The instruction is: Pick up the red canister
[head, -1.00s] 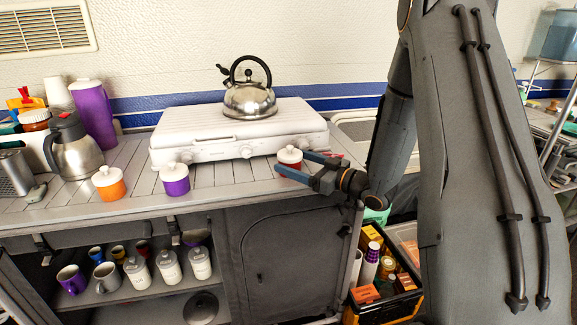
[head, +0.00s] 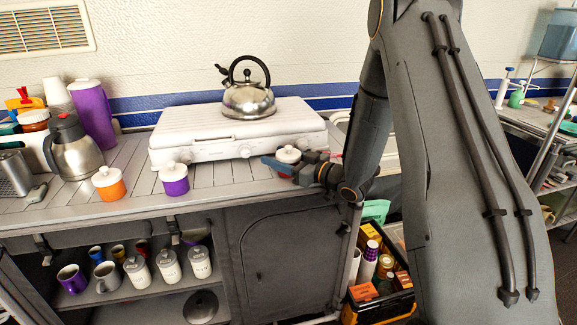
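The red canister (head: 287,169) with a white lid stands upright on the counter at the front right corner of the white stove. My gripper (head: 283,165) comes in from the right, low over the counter, with its fingers at the canister. A blue-grey finger crosses in front of the canister's left side, and the gripper hides most of its red body. The fingers look spread around the canister, but I cannot tell whether they touch it.
A purple canister (head: 174,179) and an orange canister (head: 108,184) stand to the left on the counter. A steel kettle (head: 248,96) sits on the white stove (head: 190,121) behind. A crate of goods (head: 378,308) is on the floor at the right.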

